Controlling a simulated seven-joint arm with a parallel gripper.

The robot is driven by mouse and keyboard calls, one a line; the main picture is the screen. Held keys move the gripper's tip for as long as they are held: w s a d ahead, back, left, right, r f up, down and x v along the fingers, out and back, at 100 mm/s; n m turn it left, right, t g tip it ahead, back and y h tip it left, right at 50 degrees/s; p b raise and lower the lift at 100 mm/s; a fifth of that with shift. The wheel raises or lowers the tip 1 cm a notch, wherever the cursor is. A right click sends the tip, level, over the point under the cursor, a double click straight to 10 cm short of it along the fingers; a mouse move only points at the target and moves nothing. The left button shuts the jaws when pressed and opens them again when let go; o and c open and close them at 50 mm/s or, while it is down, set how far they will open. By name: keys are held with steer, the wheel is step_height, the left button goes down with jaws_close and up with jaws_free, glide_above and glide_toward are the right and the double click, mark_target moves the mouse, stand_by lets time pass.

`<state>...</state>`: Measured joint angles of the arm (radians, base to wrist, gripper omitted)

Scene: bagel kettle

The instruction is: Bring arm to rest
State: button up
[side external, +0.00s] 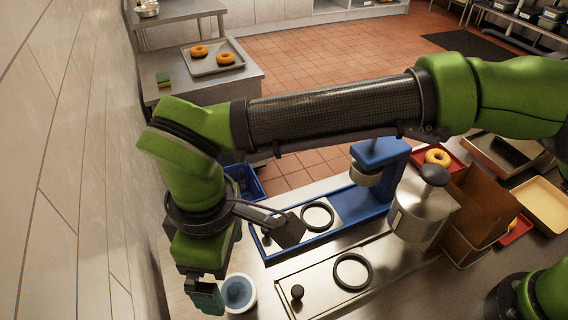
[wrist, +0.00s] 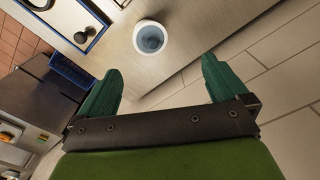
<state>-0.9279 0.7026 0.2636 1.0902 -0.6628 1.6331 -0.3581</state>
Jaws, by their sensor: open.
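My gripper (wrist: 160,92) is open and empty in the wrist view, with its two green fingers spread wide apart. In the side external view my gripper (side external: 207,298) hangs at the lower left, just left of a white cup with blue contents (side external: 240,292). The cup also shows in the wrist view (wrist: 150,38), beyond the fingertips on the counter and apart from them. My arm reaches across the side external view from the upper right and bends down at the left.
A blue press stand (side external: 378,175) and a metal canister (side external: 415,212) stand on the counter. A black ring (side external: 352,272) lies in front. A tray (side external: 214,62) with two bagels sits on the back table beside a sponge (side external: 163,80). A tiled wall (side external: 70,170) is close at left.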

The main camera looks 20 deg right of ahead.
steer(key=w+d+r+m+t+y, duration=0.15)
steer(key=d+r, duration=0.25)
steer(key=d, duration=0.4)
steer(key=w+d+r+m, duration=0.3)
steer(key=d, duration=0.4)
steer(key=w+d+r+m+t+y, duration=0.15)
steer(key=d+r, duration=0.25)
steer(key=d, duration=0.4)
steer(key=s+d+f+m+t, duration=0.1)
steer(key=s+d+m, duration=0.1)
steer(key=d, duration=0.4)
steer(key=s+d+f+m+t, duration=0.1)
steer(key=s+d+m, duration=0.2)
steer(key=d, duration=0.4)
steer(key=s+d+f+m+t+h, duration=0.1)
steer(key=s+d+m+t, duration=0.1)
steer(key=d+m, duration=0.3)
steer(key=shift+s+d+f, duration=0.3)
steer(key=shift+s+d, duration=0.05)
steer(key=shift+d, duration=0.75)
